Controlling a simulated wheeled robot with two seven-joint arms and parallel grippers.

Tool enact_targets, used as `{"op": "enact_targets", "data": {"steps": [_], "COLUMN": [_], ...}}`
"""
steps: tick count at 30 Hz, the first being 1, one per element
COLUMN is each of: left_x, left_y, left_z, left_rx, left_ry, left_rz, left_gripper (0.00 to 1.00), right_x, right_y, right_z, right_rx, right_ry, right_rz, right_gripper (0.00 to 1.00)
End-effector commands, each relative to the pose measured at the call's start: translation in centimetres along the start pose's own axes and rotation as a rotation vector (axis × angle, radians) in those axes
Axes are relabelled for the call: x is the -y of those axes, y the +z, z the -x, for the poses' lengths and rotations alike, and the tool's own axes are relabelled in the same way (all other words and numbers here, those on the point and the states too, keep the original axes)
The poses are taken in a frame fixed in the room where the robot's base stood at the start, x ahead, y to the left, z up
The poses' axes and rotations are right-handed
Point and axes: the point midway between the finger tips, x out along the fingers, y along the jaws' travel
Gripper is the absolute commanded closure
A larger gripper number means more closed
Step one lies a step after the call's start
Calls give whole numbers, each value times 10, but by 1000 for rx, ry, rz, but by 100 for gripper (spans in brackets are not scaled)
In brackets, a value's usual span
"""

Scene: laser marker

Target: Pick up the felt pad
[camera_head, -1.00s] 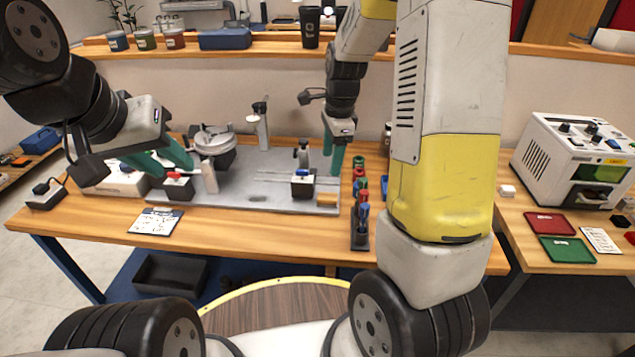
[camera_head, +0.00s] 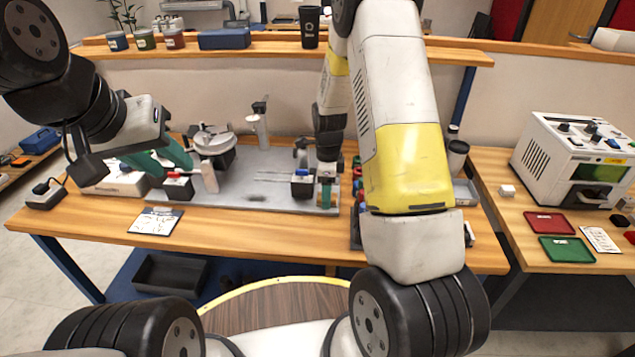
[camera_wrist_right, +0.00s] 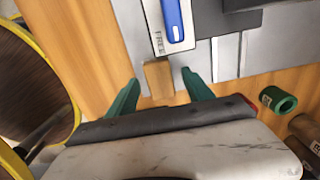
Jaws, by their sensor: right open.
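The felt pad appears to be the small tan block (camera_wrist_right: 158,80) at the edge of the grey plate in the right wrist view. My right gripper (camera_head: 326,196) is open above the plate's near right corner. In the right wrist view its green fingertips stand on either side of the tan block, with gaps. I cannot tell the height left above the block. In the head view the block is mostly hidden by the gripper.

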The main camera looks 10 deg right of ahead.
Motion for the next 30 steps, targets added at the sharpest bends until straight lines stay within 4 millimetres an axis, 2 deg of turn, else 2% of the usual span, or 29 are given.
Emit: {"op": "enact_targets", "data": {"steps": [6, 15, 24, 26, 30], "left_x": [0, 0, 0, 0, 0], "left_y": [0, 0, 0, 0, 0], "left_z": [0, 0, 0, 0, 0], "left_rx": [0, 0, 0, 0, 0], "left_ry": [0, 0, 0, 0, 0], "left_rz": [0, 0, 0, 0, 0], "left_gripper": [64, 64, 64, 64, 64], "right_x": [0, 0, 0, 1, 1], "right_y": [0, 0, 0, 0, 0], "right_z": [-1, 0, 3, 9, 33], "right_rx": [0, 0, 0, 0, 2], "right_ry": [0, 0, -2, -3, -5], "right_rz": [0, 1, 1, 1, 2], "right_gripper": [40, 99, 100, 100, 100]}}
